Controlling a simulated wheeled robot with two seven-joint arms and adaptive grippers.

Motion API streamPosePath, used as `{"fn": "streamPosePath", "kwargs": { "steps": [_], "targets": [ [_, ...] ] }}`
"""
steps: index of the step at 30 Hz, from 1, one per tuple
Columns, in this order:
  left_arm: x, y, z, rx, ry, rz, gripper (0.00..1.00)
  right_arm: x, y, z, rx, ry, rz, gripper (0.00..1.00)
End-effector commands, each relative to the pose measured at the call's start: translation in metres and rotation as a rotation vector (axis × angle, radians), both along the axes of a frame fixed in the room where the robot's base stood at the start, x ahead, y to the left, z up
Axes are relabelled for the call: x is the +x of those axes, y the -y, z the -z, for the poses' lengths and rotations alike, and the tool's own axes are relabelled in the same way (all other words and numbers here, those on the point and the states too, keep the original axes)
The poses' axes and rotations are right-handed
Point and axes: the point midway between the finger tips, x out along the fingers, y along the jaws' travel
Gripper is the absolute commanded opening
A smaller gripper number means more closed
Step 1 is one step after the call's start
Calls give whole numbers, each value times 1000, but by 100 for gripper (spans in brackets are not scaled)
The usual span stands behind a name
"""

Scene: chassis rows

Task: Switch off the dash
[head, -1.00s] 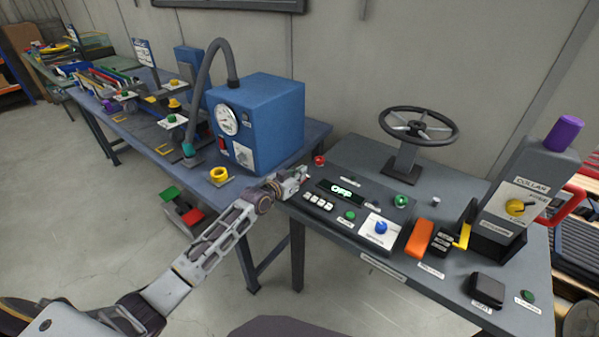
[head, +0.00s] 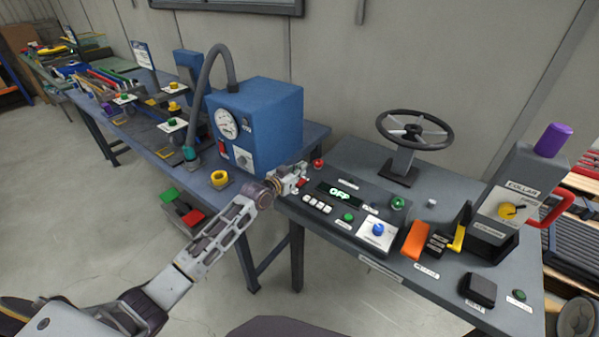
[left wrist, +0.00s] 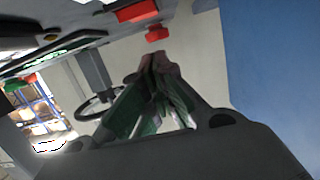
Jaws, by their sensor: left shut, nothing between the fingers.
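The dash (head: 325,210) is a dark panel on the grey table at the right, and its display (head: 340,192) reads "OFF" in green. A red button (head: 318,164) stands at the dash's far left corner; a green button (head: 348,217), a blue knob (head: 377,230) and a row of white keys (head: 317,203) are on its face. My left gripper (head: 302,178) is shut and empty, at the dash's left edge, just nearer than the red button. In the left wrist view its closed fingertips (left wrist: 158,58) point towards a red part (left wrist: 157,33), apart from it. My right gripper does not show.
A blue box with a gauge (head: 265,125) stands just left of the dash. A steering wheel (head: 414,130) rises behind it. An orange lever (head: 417,240) and a grey collar column (head: 515,205) stand to the right.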

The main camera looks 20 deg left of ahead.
Motion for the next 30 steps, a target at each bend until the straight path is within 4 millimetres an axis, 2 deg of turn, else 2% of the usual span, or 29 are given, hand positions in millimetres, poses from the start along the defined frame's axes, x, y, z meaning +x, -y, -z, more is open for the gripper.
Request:
{"fn": "streamPosePath", "kwargs": {
  "steps": [4,30],
  "targets": [
    [2,1,-11,-1,0,0,0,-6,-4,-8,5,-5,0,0],
    [-72,-25,-36,0,-1,0,0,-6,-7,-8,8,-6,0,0]
  ]
}}
